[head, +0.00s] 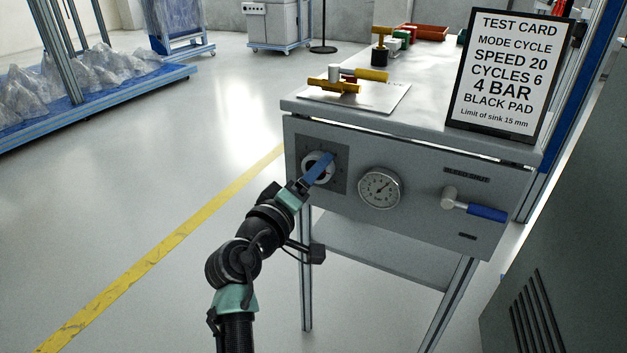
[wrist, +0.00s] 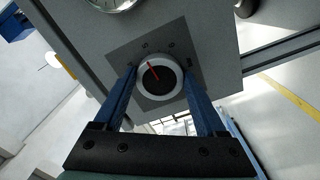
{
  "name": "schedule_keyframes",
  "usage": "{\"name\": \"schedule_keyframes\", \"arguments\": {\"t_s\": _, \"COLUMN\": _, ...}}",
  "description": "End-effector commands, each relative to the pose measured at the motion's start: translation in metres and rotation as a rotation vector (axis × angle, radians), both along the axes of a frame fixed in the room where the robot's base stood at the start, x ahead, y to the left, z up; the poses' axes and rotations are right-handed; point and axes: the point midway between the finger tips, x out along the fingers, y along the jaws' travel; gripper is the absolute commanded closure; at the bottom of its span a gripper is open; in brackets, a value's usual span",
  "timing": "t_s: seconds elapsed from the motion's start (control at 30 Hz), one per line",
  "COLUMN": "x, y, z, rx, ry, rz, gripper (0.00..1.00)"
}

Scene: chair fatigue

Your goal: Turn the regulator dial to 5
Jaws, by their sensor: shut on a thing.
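The regulator dial (wrist: 158,82) is a round knob with a white rim, a dark face and a red pointer line, set on a dark square plate (wrist: 120,50) with small marks around it. In the wrist view the two blue fingers of my gripper (wrist: 160,76) reach to either side of the knob and are shut on it. The red line points to the upper left in that view. In the head view my gripper (head: 322,166) covers much of the dial (head: 312,168) at the left of the grey front panel.
A pressure gauge (head: 379,188) sits right of the dial, and a lever with a blue handle (head: 486,212) further right. A test card (head: 508,75) reading 4 BAR stands on the bench top (head: 420,95).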

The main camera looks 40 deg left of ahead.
Motion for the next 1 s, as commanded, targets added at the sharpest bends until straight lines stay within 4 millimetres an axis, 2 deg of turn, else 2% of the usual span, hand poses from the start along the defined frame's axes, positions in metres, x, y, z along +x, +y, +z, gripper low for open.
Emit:
{"name": "schedule_keyframes", "arguments": {"t_s": 0.67, "x": -0.0005, "y": 0.0003, "z": -0.0014, "rx": 0.066, "ry": 0.02, "rz": 0.0, "gripper": 0.82}}
{"name": "schedule_keyframes", "arguments": {"t_s": 0.7, "x": -0.0005, "y": 0.0003, "z": -0.0014, "rx": 0.066, "ry": 0.02, "rz": 0.0, "gripper": 0.25}}
{"name": "schedule_keyframes", "arguments": {"t_s": 0.83, "x": -0.0004, "y": 0.0003, "z": -0.0011, "rx": 0.067, "ry": 0.018, "rz": 0.0, "gripper": 0.01}}
{"name": "schedule_keyframes", "arguments": {"t_s": 1.0, "x": -0.0003, "y": 0.0002, "z": -0.0007, "rx": 0.067, "ry": 0.017, "rz": 0.0, "gripper": 0.0}}
